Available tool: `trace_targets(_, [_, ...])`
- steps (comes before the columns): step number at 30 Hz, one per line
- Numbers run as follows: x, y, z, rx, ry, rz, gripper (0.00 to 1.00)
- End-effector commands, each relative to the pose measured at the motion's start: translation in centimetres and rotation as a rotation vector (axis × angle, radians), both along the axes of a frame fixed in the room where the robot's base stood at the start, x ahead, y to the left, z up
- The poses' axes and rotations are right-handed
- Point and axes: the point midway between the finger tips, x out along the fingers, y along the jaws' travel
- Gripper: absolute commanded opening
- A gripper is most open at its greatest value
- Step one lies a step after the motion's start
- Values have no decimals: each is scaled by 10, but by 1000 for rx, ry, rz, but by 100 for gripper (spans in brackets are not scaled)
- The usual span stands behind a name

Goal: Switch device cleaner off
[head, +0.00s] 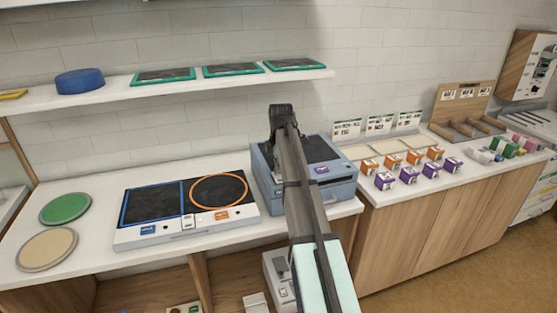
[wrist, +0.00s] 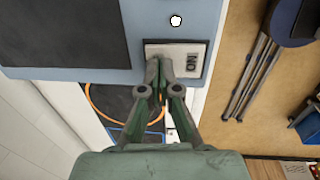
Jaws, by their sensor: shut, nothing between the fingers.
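A blue-grey box-shaped device (head: 262,184) with a dark top panel stands on the counter in the head view, partly hidden behind my arm. I take it to be the device cleaner. In the wrist view, its blue-grey face (wrist: 205,12) carries a pale switch plate (wrist: 202,50) marked "ON" and a small white round spot (wrist: 176,20). My gripper (wrist: 159,62) is shut and empty, its fingertips overlapping the left part of the plate. I cannot tell whether they touch it. My fingers hide part of the plate.
A two-zone hob-like unit (head: 185,233) stands left of the device, with green (head: 65,207) and beige (head: 46,250) discs farther left. A shelf (head: 110,93) runs above. Small orange and purple boxes (head: 408,175) stand on the right counter.

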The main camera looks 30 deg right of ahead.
Motion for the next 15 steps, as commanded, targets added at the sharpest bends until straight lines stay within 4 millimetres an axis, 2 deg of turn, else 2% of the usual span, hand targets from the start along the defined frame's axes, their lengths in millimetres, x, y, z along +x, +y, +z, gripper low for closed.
trace_targets(12, [1,0,-4,0,0,0,0])
trace_targets(15, [4,-1,-13,0,1,0,0])
